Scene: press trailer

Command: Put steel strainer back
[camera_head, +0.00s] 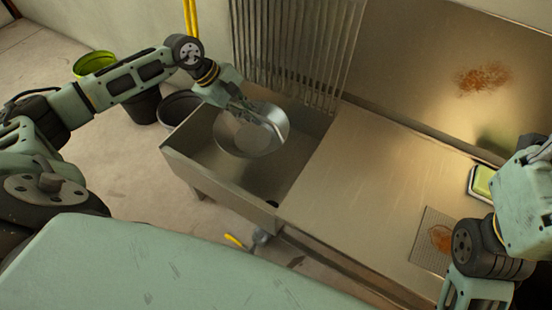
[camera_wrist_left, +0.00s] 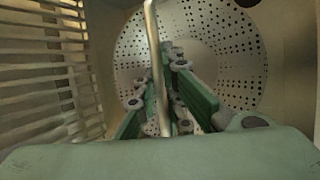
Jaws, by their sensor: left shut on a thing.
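The steel strainer (camera_head: 241,136) is a round, shallow steel bowl held over the open sink basin (camera_head: 232,178) of the steel counter. In the left wrist view the strainer (camera_wrist_left: 226,45) shows its perforated face, with a thin metal handle running down between the fingers. My left gripper (camera_head: 240,104) is shut on the strainer's handle; its green fingers also show in the left wrist view (camera_wrist_left: 170,95). My right gripper (camera_head: 476,300) is at the lower right over the counter, partly cut off by the frame edge; whether it is open does not show.
A slatted metal rack (camera_head: 297,50) stands upright behind the sink. The steel counter (camera_head: 365,190) is clear in its middle. A green-and-white item (camera_head: 482,182) and a rust-stained perforated plate (camera_head: 436,240) lie near my right arm. Dark buckets (camera_head: 143,104) stand on the floor left.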

